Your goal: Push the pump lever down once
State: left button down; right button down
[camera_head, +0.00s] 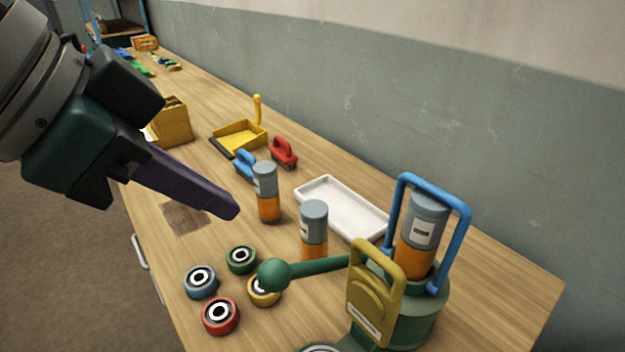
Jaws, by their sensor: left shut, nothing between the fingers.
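The pump (420,318) stands at the front right of the table, a green base with a blue frame around a grey and orange cylinder. Its green lever (318,267) sticks out to the left, roughly level, and ends in a round green knob (274,275). A yellow plate with a handle (372,300) stands in front of the cylinder and hides part of the lever's root. My left gripper (232,211) comes in from the upper left, its purple fingers shut and empty. Its tip appears above and to the left of the knob, apart from it. My right gripper is not in view.
Several coloured rings, including a red one (221,315), lie left of the knob. Two grey and orange cylinders (314,228) (266,192) and a white tray (343,208) stand behind the lever. A yellow dustpan (239,136) and brushes lie farther back. A wall bounds the right.

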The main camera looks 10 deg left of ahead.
pick_arm(q)
send_over(283, 261)
jog(key=s, duration=0.2)
jog(key=f, duration=0.7)
jog(key=shift+s+a, duration=0.1)
jog(key=shift+a, duration=0.2)
jog(key=f, duration=0.4)
jog(key=shift+a, duration=0.35)
jog(key=shift+f, duration=0.15)
